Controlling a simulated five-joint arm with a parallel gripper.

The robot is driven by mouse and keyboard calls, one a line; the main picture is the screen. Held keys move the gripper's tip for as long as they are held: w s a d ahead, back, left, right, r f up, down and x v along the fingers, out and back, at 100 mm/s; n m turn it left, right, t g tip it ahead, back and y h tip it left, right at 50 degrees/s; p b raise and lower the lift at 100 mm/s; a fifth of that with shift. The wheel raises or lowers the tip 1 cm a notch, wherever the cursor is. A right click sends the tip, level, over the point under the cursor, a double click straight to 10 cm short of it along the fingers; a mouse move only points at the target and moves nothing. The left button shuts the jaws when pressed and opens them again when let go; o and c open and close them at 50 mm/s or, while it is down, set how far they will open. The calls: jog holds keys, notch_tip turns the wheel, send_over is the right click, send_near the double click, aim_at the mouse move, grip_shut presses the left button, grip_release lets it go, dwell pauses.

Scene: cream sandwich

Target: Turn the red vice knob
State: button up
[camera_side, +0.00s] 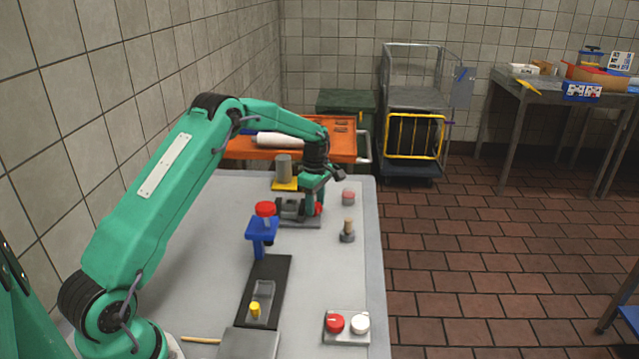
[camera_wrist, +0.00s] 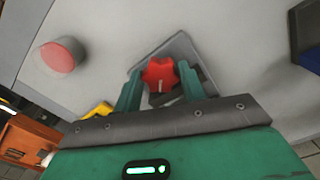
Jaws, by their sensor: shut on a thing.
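The red vice knob (camera_wrist: 160,74) is star-shaped with a small white mark on its face. In the wrist view it sits between the two green fingers of my gripper (camera_wrist: 160,88), which are shut on it from both sides. In the side view my gripper (camera_side: 316,202) points down at the vice, and a bit of the red knob (camera_side: 319,209) shows on the vice's right side. The grey vice (camera_side: 300,221) stands on the table; part of it is hidden behind my gripper. In the wrist view its grey base plate (camera_wrist: 178,48) shows behind the knob.
The grey table (camera_side: 205,225) holds a blue stand with a red top (camera_side: 262,228), a red round button (camera_side: 348,196), a grey peg (camera_side: 347,233), a box with red and white buttons (camera_side: 347,326), and a grey cylinder on a yellow base (camera_side: 284,170).

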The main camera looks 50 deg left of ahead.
aim_at(316, 206)
jog(key=shift+r, duration=0.1)
jog(key=o, duration=1)
jog(key=shift+r, duration=3.9)
